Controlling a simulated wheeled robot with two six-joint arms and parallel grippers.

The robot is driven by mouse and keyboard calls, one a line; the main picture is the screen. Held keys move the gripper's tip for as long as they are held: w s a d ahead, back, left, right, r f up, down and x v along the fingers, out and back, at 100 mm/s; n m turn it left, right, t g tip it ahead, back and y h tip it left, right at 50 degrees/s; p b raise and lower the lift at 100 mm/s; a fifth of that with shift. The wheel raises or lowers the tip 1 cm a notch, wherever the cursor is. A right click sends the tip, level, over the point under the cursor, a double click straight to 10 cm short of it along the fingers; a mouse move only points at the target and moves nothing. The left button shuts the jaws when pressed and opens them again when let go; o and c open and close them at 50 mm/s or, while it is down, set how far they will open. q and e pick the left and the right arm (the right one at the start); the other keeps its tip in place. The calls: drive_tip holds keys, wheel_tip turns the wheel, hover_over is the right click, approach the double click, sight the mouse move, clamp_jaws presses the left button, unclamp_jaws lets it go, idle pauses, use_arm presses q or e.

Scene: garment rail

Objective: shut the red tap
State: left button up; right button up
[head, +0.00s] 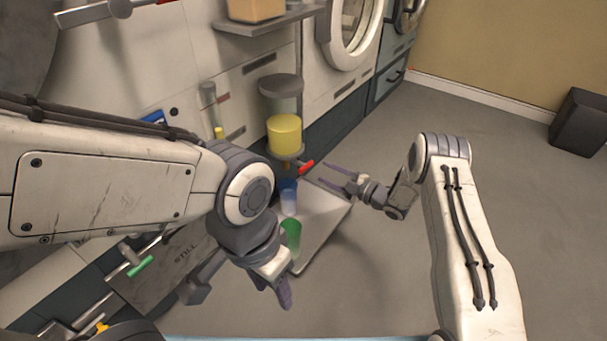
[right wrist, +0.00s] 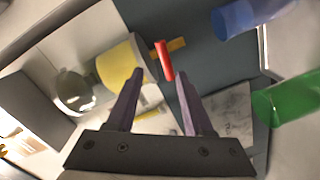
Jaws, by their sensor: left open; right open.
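The red tap (head: 306,167) has a short red handle low beside the yellow-filled vessel (head: 284,133). In the right wrist view the red handle (right wrist: 164,61) shows between the lines of my right gripper's two fingers, a little beyond their tips. My right gripper (head: 332,177) is open and empty, just right of the handle, its fingers pointing towards it. I cannot see it touching the handle. My left gripper (head: 284,294) is open, low at the middle, and partly hidden by its own arm. I see nothing held in it.
A green-handled tap (head: 140,267) is at the lower left. A shelf (head: 268,20) holds a box above. Open floor lies right.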

sight(304, 166)
drive_tip(key=shift+y, duration=0.4)
drive_tip(key=b+x, duration=0.1)
drive_tip(key=x, duration=0.1)
drive_tip(key=f+b+x, duration=0.1)
drive_tip(key=b+x, duration=0.1)
drive_tip(key=x, duration=0.1)
drive_tip(key=b+x, duration=0.2)
drive_tip(key=x, duration=0.1)
drive_tip(key=shift+s+a+f, duration=0.15)
drive_tip(key=shift+a+f, duration=0.2)
drive_tip(key=shift+w+a+r, duration=0.15)
drive_tip(key=shift+w+a, duration=0.1)
drive_tip(key=shift+a, duration=0.1)
